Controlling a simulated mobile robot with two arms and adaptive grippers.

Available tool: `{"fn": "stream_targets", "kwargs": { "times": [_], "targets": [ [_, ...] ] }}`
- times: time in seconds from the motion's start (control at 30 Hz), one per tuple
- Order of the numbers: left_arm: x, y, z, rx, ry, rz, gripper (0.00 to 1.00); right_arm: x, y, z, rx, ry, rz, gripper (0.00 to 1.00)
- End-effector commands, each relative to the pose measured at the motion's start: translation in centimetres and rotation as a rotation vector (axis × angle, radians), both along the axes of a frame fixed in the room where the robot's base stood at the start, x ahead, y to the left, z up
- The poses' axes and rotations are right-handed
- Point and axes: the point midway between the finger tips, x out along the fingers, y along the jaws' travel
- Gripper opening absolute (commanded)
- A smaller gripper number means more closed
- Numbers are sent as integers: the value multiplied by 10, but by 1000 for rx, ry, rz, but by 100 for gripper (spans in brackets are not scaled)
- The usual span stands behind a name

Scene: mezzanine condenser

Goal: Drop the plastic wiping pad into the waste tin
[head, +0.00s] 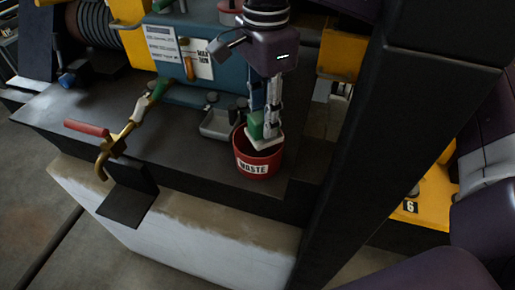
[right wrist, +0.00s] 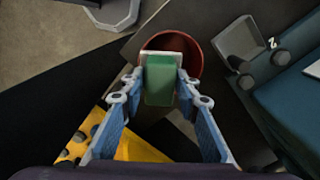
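The plastic wiping pad (head: 255,126) is a green block with a white layer on its lower end. My right gripper (head: 266,122) is shut on it, with one finger on each side of the green part in the right wrist view (right wrist: 158,86). The pad also shows there (right wrist: 159,82), end toward the tin. The red waste tin (head: 274,162), labelled WASTE, stands on the dark bench top, with the pad's lower end over its opening. The tin's round mouth is behind the pad in the right wrist view (right wrist: 192,43). My left gripper is not in view.
A grey metal tray (head: 216,127) stands just left of the tin. A red-handled brass valve lever (head: 97,133) is at the bench's left. A blue machine body (head: 190,85) with paper tags is behind. A dark post (head: 375,130) rises close on the right.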

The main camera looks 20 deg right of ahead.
Motion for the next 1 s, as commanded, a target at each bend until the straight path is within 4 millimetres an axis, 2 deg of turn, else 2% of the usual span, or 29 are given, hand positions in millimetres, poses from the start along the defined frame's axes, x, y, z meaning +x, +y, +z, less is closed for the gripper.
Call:
{"fn": "stream_targets", "kwargs": {
  "times": [0.03,0.1,0.13,0.33,0.47,0.57,0.9,1.0],
  "targets": [
    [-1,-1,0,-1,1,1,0,0,0,0,0,0,0,38],
    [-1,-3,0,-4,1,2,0,0,0,0,0,0,0,45],
    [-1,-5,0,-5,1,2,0,0,0,0,0,0,0,46],
    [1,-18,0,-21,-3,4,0,0,0,0,0,1,0,46],
    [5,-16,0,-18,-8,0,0,0,0,4,0,-1,-1,46],
    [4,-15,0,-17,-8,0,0,1,1,16,2,-3,0,46],
    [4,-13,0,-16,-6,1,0,1,1,92,1,-5,-2,46],
    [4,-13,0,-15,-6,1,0,1,1,104,-2,-2,-1,46]
  ]
}}
